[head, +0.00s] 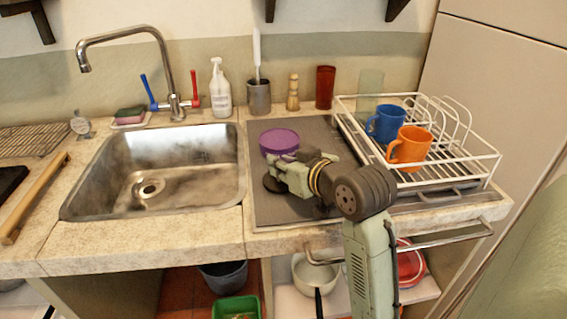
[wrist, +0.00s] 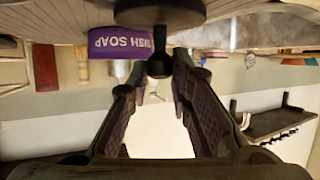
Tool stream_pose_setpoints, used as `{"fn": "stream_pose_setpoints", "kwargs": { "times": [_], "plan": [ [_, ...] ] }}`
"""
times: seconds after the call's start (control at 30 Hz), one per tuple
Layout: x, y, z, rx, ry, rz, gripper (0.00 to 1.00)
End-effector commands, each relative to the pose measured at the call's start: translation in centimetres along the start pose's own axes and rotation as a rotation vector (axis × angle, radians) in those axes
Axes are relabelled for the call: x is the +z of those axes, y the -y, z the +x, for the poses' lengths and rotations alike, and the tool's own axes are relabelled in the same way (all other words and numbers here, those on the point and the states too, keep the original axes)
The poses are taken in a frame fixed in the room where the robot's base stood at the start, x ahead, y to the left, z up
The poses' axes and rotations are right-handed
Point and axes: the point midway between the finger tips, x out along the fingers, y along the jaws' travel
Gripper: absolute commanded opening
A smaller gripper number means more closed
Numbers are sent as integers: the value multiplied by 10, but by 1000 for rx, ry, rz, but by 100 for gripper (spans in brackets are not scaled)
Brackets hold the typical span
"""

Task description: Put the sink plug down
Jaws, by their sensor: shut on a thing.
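The sink plug is a dark round disc with a short knob. In the wrist view the plug (wrist: 160,12) is at the top centre, its knob between my fingertips. My gripper (wrist: 160,68) is shut on that knob. In the head view the plug (head: 271,185) shows as a dark edge at the tip of my gripper (head: 275,176), low over the grey drying mat (head: 290,208). I cannot tell whether it touches the mat. The steel sink (head: 190,165) is to the left, its drain uncovered.
A purple dish soap tub (head: 279,141) stands just behind the plug; it shows left of it in the wrist view (wrist: 118,42). A white dish rack (head: 470,165) with blue and orange mugs is at right. The mat's front left is clear.

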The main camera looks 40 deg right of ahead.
Motion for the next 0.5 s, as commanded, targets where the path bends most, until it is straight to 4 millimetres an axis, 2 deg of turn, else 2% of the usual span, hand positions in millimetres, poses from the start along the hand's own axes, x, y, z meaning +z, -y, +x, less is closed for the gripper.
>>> {"fn": "stream_pose_setpoints", "kwargs": {
  "times": [0.03,0.07,0.1,0.33,0.5],
  "plan": [
    [3,0,2,-1,0,0,0],
    [2,0,1,0,0,0,21],
    [1,0,1,0,0,0,24],
    [1,0,1,0,0,0,39],
    [1,0,0,0,0,0,39]
  ]
}}
